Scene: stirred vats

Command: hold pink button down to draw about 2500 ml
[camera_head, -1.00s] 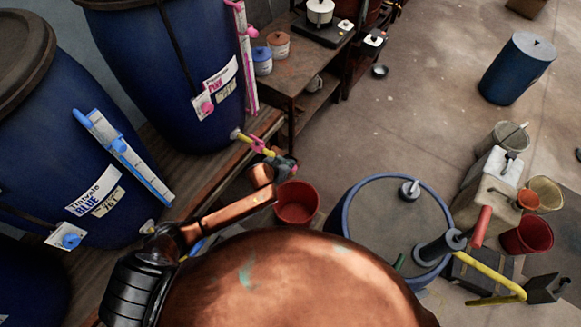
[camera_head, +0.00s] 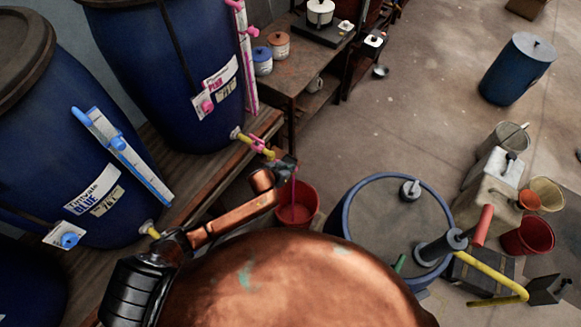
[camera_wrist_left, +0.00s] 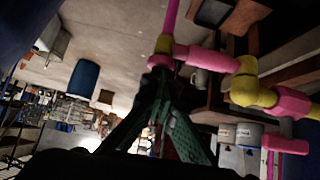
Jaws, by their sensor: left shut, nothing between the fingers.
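The blue vat with the pink label (camera_head: 220,75) stands at the back left. Its yellow and pink tap (camera_head: 257,145) sticks out low on the right; it also shows in the left wrist view (camera_wrist_left: 205,56). A pink stream (camera_head: 293,198) falls from the tap's end into a red bucket (camera_head: 280,207). My left gripper (camera_head: 287,161) is shut and empty, its tips at the tap's end; in the left wrist view the tips (camera_wrist_left: 160,66) meet the pink spout. No separate button shows there; the tips may hide it. A pink knob (camera_head: 207,106) sits on a card on the vat. My right gripper is out of view.
A blue-labelled vat (camera_head: 60,165) stands at the left. A blue-rimmed drum (camera_head: 400,230) stands right of the bucket. Jugs, a second red bucket (camera_head: 527,237) and a yellow-handled tool (camera_head: 490,275) lie further right. Floor at the back right is mostly clear.

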